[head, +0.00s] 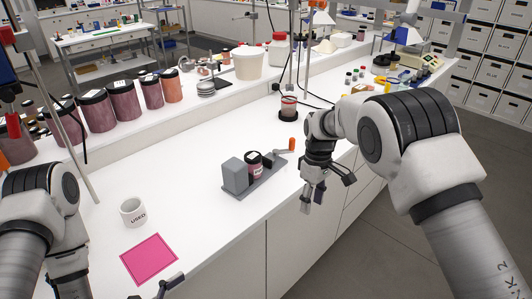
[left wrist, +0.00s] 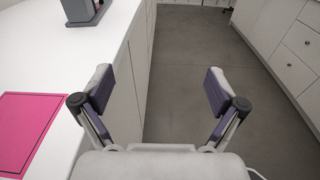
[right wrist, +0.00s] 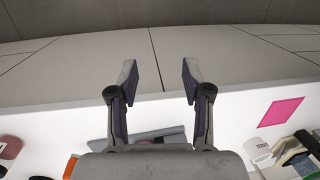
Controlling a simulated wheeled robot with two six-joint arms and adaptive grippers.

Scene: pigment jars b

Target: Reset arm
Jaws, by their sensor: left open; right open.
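My right gripper (head: 326,192) hangs open and empty beyond the front edge of the white bench, right of a grey fixture. The right wrist view shows its fingers apart (right wrist: 158,82) with nothing between them. My left gripper is open and empty in the left wrist view (left wrist: 157,92), over the floor beside the bench front. In the head view only part of it shows near the bottom edge. The grey fixture (head: 234,174) holds a dark-lidded pigment jar (head: 256,171) and has an orange-handled crank (head: 291,144).
A white mug marked USED (head: 132,212) and a pink mat (head: 150,258) are on the bench at left. Dark-lidded jars (head: 124,100) line the raised shelf, with a white bucket (head: 249,62) beyond.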

